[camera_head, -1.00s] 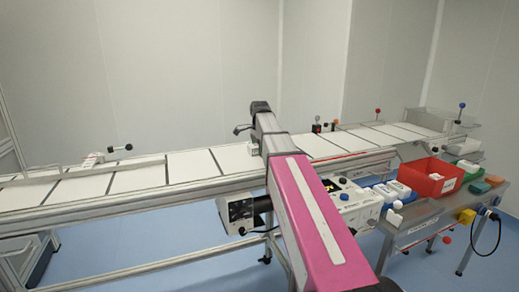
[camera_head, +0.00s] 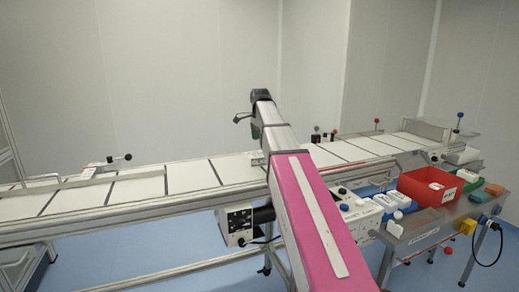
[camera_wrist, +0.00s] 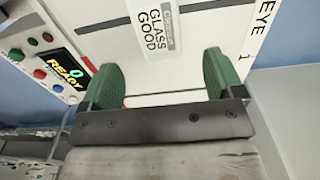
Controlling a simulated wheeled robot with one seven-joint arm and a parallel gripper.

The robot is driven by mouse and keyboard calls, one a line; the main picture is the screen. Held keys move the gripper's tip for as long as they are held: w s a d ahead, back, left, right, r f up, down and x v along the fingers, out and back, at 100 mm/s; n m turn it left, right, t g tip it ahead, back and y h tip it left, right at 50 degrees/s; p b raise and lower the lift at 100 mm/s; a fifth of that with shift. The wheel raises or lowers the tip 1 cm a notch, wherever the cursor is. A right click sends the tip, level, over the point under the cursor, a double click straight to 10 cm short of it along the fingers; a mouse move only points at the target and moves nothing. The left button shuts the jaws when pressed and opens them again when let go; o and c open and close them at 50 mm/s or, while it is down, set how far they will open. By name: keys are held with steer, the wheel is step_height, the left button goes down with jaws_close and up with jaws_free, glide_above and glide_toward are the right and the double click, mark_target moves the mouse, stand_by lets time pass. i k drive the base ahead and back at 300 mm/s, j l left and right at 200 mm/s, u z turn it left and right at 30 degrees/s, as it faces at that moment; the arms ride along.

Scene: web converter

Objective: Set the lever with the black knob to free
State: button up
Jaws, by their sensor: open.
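A lever with a black knob (camera_head: 127,157) stands on the far side of the conveyor at the left of the head view. Its arm lies roughly level, pointing right from a light mount with a red mark (camera_head: 96,167). Any lettering there is too small to read. My gripper is over the conveyor, well to the right of this lever, and mostly hidden by my arm in the head view. In the wrist view, my gripper (camera_wrist: 160,75) shows two green fingers spread apart with nothing between them. The black-knobbed lever is not visible in the wrist view.
The conveyor (camera_head: 140,207) carries white sheets. Levers with a red knob (camera_head: 377,121) and a blue knob (camera_head: 460,115) stand at right. A red bin (camera_head: 428,190) sits on the side table. The wrist view shows a button panel with a READY display (camera_wrist: 66,82).

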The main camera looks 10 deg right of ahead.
mark_target(128, 157)
steer(key=u, duration=1.25)
